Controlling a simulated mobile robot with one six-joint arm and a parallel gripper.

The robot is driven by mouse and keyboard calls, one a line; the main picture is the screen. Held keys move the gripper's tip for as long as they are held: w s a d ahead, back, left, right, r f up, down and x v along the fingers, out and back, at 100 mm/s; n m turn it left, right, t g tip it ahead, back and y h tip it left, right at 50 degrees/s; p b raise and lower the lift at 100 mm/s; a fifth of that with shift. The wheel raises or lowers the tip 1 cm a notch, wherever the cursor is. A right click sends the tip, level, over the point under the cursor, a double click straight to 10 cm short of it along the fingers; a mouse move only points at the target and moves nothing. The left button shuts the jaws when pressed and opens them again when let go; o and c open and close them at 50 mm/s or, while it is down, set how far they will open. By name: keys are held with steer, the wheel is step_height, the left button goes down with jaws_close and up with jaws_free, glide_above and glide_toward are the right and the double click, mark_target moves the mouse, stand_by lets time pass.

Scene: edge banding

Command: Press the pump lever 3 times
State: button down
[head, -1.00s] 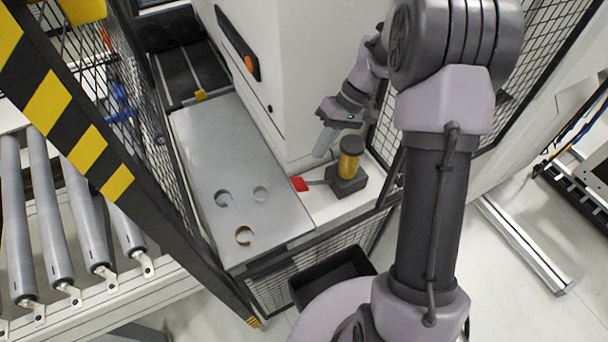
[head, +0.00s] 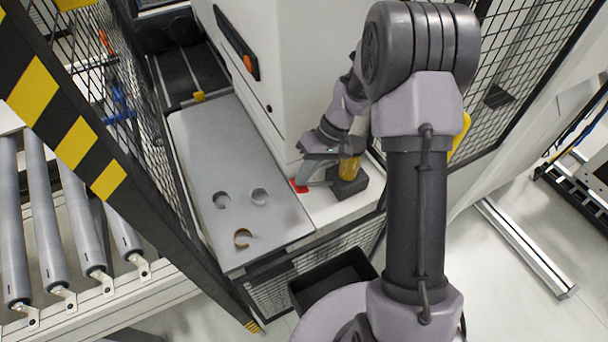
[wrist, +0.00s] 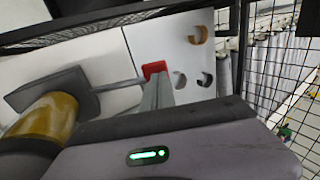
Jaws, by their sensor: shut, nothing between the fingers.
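The pump (head: 350,178) stands on the white ledge beside the machine, with a dark base and an amber reservoir. Its lever ends in a red pad (head: 299,186) that points left. My gripper (head: 303,178) is shut and empty, with its fingertips at the red pad from above. In the wrist view the fingers (wrist: 158,92) reach to the red pad (wrist: 154,69) and overlap its near edge; they look to be touching it, though a small gap cannot be ruled out. The amber reservoir (wrist: 50,116) lies to the left there, partly hidden by my gripper.
The machine's white housing (head: 290,70) rises behind. Mesh fence panels (head: 535,60) stand around the area. A black bin (head: 325,278) sits below the ledge.

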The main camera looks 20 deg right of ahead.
mark_target(293, 187)
steer(key=shift+s+a+f+t+h+b, duration=0.2)
steer(key=shift+a+f+h+b, duration=0.4)
steer(key=shift+f+h+b, duration=0.2)
steer(key=shift+s+a+f+t+h+b, duration=0.1)
steer(key=shift+a+f+t+h+b, duration=0.1)
steer(key=shift+a+f+h+b, duration=0.7)
steer(key=shift+f+h+b, duration=0.05)
steer(key=shift+f+h, duration=0.3)
steer(key=shift+a+f+h+b, duration=0.15)
steer(key=shift+f+h, duration=0.3)
steer(key=shift+f, duration=0.05)
steer(key=shift+a+f+b, duration=0.1)
steer(key=shift+f+b, duration=0.4)
steer(key=shift+f, duration=0.3)
steer(key=shift+s, duration=0.15)
steer(key=shift+s+f, duration=0.15)
steer(key=shift+f, duration=0.05)
step_height(293, 187, up, 15)
steer(key=a+p, duration=0.1)
steer(key=p, duration=0.4)
steer(key=shift+w+f, duration=0.2)
